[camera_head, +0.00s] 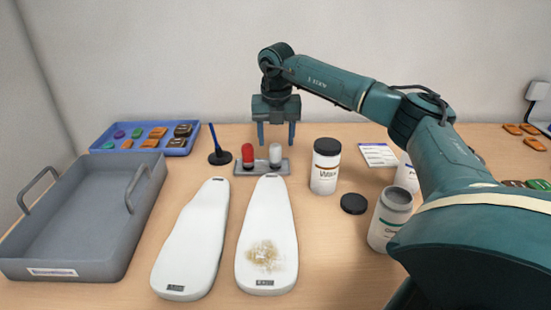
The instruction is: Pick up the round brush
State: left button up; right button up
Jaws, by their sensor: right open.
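My right gripper (277,138) points down with its two blue fingers apart and nothing between them. It hangs at or behind a small grey holder (262,171), at the back middle of the table. A red-topped piece (248,153) and a pale grey-topped piece (275,154) stand upright in the holder; the pale one is just below the gap between the fingers in the picture. A blue stick (213,137) stands in a round black base (219,158) left of the holder. I cannot tell for sure which of these is the round brush. My left gripper is out of view.
Two white foot-shaped forms (200,225) (266,213) lie in front; the right one has a brownish patch. A grey bin (60,268) and blue tray (103,148) are left. Jars (325,180) (385,225), a black lid (353,203) and a card (378,155) are right.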

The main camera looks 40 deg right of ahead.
aim_at(275, 145)
jog(key=shift+w+d+f, duration=0.1)
jog(key=shift+w+f, duration=0.05)
jog(key=shift+f, duration=0.85)
jog(key=shift+w+d+f, duration=0.1)
jog(key=shift+w+f, duration=0.05)
jog(key=shift+f, duration=0.85)
jog(key=shift+w+d+f, duration=0.1)
jog(key=shift+w+f, duration=0.05)
jog(key=shift+f, duration=0.85)
jog(key=shift+c, duration=0.5)
jog(key=c, duration=1)
jog(key=shift+r, duration=0.1)
